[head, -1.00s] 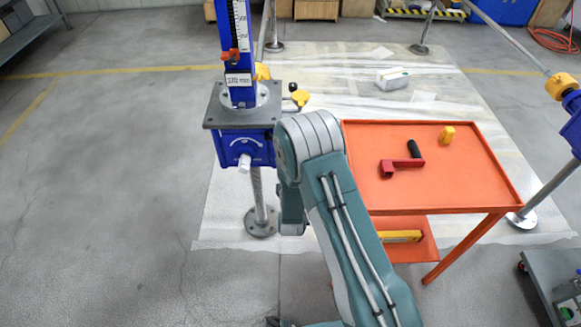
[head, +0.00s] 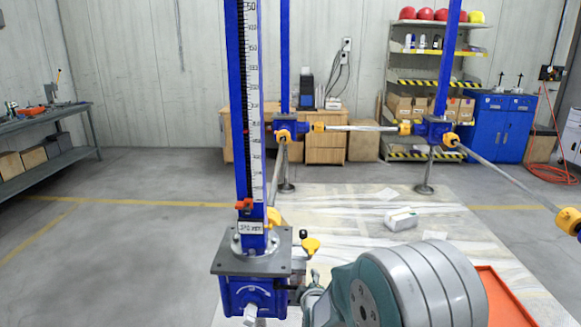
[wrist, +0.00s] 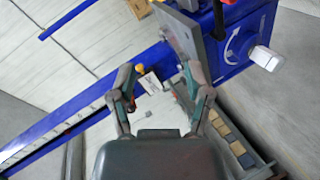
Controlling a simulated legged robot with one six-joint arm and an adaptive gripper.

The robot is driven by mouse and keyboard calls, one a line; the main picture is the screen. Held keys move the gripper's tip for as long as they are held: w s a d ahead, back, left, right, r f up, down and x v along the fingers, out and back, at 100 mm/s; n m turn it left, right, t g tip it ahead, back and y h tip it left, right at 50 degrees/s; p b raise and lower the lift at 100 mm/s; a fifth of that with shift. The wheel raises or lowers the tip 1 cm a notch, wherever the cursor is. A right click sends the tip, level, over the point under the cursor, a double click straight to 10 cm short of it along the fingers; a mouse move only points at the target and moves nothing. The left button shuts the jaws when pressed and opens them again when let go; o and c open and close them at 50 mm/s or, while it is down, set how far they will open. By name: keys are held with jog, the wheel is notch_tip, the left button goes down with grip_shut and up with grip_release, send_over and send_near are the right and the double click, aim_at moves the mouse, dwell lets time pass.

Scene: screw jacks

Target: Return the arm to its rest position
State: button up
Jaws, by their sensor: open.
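My gripper (wrist: 160,85) shows in the wrist view with its two fingers apart and nothing between them. In that view the blue screw jack housing (wrist: 240,40), with a white square stub, is at the upper right, beyond the right finger. The jack's blue column (wrist: 75,110) runs diagonally behind the left finger. In the head view the near jack (head: 250,265) stands upright left of my arm, with a scale and an orange-red pointer on its column. My arm covers the lower right there, and the gripper itself is hidden in that view.
More jacks joined by bars stand farther back. A workbench (head: 45,135) is at the far left. The grey floor left of the near jack is clear.

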jog(key=s+d+r+m+g, duration=0.2)
jog(key=s+d+r+m, duration=0.15)
jog(key=s+r, duration=0.4)
jog(key=s+d+r+m+g, duration=0.2)
jog(key=s+m, duration=0.1)
jog(key=s, duration=0.6)
jog(key=s+d+r+m+g, duration=0.2)
jog(key=s+r+m, duration=0.1)
jog(key=s, duration=0.6)
jog(key=s+d+r+m+g, duration=0.2)
jog(key=s+m, duration=0.2)
jog(key=s, duration=0.4)
jog(key=shift+s+d+r+m+h, duration=0.3)
jog(key=shift+s+d+m+h, duration=0.05)
jog(key=shift+s+d+h, duration=0.05)
